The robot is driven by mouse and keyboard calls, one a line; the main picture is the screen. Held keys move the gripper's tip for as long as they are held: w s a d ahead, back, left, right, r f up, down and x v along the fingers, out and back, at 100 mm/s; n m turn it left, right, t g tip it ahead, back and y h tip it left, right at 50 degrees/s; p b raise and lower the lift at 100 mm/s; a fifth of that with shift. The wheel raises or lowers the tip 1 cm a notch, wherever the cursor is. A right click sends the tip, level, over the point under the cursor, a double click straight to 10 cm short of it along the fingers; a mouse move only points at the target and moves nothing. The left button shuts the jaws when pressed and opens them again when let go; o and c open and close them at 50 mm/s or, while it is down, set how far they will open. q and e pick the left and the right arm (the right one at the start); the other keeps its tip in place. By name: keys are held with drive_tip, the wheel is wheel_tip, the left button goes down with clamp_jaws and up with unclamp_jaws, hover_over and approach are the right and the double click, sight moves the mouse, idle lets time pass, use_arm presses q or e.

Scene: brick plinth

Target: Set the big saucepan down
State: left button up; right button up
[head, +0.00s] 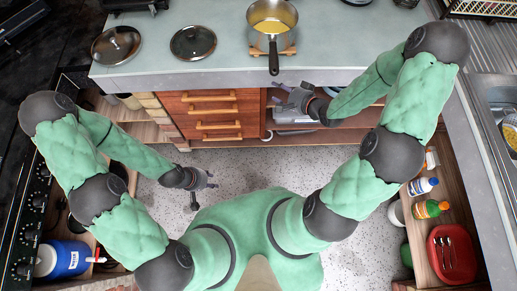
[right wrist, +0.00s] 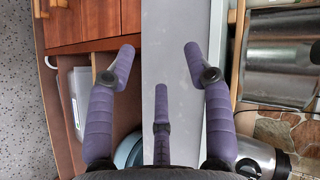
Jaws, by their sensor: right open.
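The big saucepan (head: 272,36) is a steel pan with yellow contents. It sits upright at the counter's back middle, on a wooden trivet (head: 289,51) that shows beneath it. Its dark handle points towards me, over the front edge. My right gripper (head: 283,98) is open and empty, in front of and below the handle end, apart from it. In the right wrist view its purple fingers (right wrist: 157,62) are spread with nothing between them; the saucepan cannot be made out there. My left gripper (head: 205,190) hangs low over the floor, fingers apart and empty.
Two glass lids (head: 193,42) (head: 117,45) lie on the grey counter (head: 225,62) left of the saucepan. The counter right of it is largely clear. Drawers (head: 212,112) and open shelves are below. Bottles (head: 422,186) and a red tray (head: 451,254) are at right.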

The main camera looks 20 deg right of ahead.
drive_tip(key=s+a+f+n+g, duration=0.5)
drive_tip(key=a+f, duration=0.3)
drive_tip(key=f, duration=0.4)
drive_tip(key=s+a+f+n+g, duration=0.1)
drive_tip(key=s+a+f+g, duration=0.1)
drive_tip(key=s, duration=0.2)
drive_tip(key=s+a+f+n+g, duration=0.1)
drive_tip(key=s+a+f+g, duration=0.1)
drive_tip(key=s, duration=0.3)
drive_tip(key=s+a+f+n+g+h, duration=0.1)
drive_tip(key=s+a+f+g, duration=0.1)
drive_tip(key=s, duration=0.3)
drive_tip(key=shift+a, duration=0.4)
